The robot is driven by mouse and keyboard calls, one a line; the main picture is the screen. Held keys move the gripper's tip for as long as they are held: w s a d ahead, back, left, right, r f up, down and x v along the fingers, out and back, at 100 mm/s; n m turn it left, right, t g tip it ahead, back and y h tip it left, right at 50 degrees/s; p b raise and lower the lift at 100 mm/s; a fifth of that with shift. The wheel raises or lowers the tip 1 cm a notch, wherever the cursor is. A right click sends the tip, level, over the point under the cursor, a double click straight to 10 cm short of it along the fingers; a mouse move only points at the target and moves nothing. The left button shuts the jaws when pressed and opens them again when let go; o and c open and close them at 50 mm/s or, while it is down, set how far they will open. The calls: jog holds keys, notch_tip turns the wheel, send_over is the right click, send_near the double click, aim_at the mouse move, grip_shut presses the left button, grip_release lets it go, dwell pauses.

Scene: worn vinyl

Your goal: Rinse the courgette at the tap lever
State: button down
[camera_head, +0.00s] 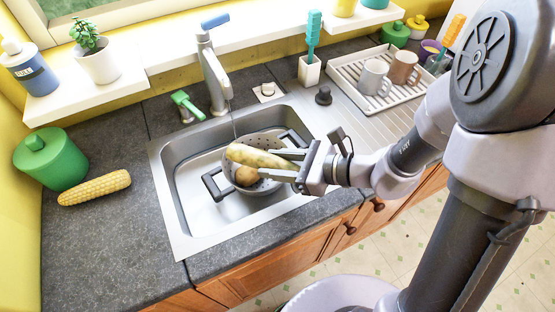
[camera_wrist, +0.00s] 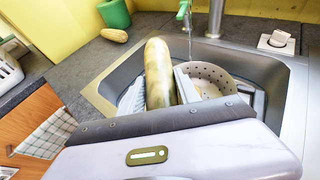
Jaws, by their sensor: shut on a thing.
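My gripper (camera_head: 285,165) is shut on the courgette (camera_head: 258,157), a long pale yellow-green vegetable, holding it over the grey colander (camera_head: 268,189) in the sink. In the wrist view the courgette (camera_wrist: 158,75) points away from my gripper, toward the back of the sink. The tap (camera_head: 214,75) has a blue lever (camera_head: 215,20) on top; a separate green lever (camera_head: 187,105) stands to its left. A thin water stream (camera_head: 234,125) falls from the spout near the courgette's far end. In the wrist view the stream (camera_wrist: 190,45) passes right of the courgette; contact cannot be told.
A round brown vegetable (camera_head: 246,176) lies in the colander. The steel sink rim (camera_head: 165,190) surrounds the basin. Corn (camera_head: 94,187) and a green pot (camera_head: 50,158) stand left. A dish rack (camera_head: 345,90) with mugs is at back right. The left front counter is clear.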

jog(key=w+a+f, duration=0.2)
jog(key=w+a, duration=0.1)
jog(key=w, duration=0.6)
jog(key=shift+d, duration=0.15)
dwell(0.4)
jog(key=shift+w+d, duration=0.15)
jog(key=shift+d, duration=0.3)
jog(key=shift+a, duration=0.15)
jog(key=shift+s+a+b, duration=0.2)
jog(key=shift+a+b, duration=0.1)
jog(key=shift+a, duration=0.15)
jog(key=shift+d, duration=0.1)
